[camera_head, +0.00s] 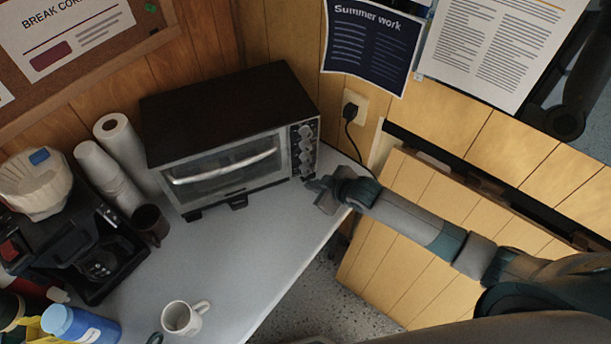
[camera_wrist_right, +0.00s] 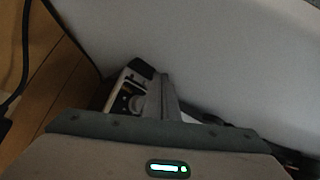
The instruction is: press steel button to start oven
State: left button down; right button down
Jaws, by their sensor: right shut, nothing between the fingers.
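The oven (camera_head: 225,165) is a black-topped box with a glass door and silver handle, standing on the counter. Its control panel (camera_head: 305,145) at the right edge has a column of round knobs. I cannot make out the steel button separately. My right gripper (camera_head: 318,188) is shut and empty, close to the panel's lower end; contact cannot be told. My left gripper is not in view.
A black cable (camera_head: 351,138) hangs from a wall socket right of the oven. A paper roll (camera_head: 125,150), stacked cups (camera_head: 105,172), a dark mug (camera_head: 150,224) and a coffee maker (camera_head: 75,240) stand left. A white mug (camera_head: 182,318) is in front. The counter (camera_head: 240,255) between is clear.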

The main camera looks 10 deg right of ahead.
jog(key=shift+w+a, duration=0.15)
jog(key=shift+w, duration=0.65)
dwell(1.4)
jog(key=shift+s, duration=0.1)
jog(key=shift+s+p, duration=0.75)
dwell(0.4)
jog(key=shift+s+d+r+p, duration=0.1)
jog(key=shift+s+d+p, duration=0.1)
jog(key=shift+s+p, duration=0.4)
jog(key=shift+s+d+p, duration=0.15)
jog(key=shift+s+p, duration=0.2)
jog(key=shift+s, duration=0.35)
jog(key=shift+s+d+p, duration=0.2)
jog(key=shift+s+p, duration=0.35)
jog(key=shift+s, duration=0.6)
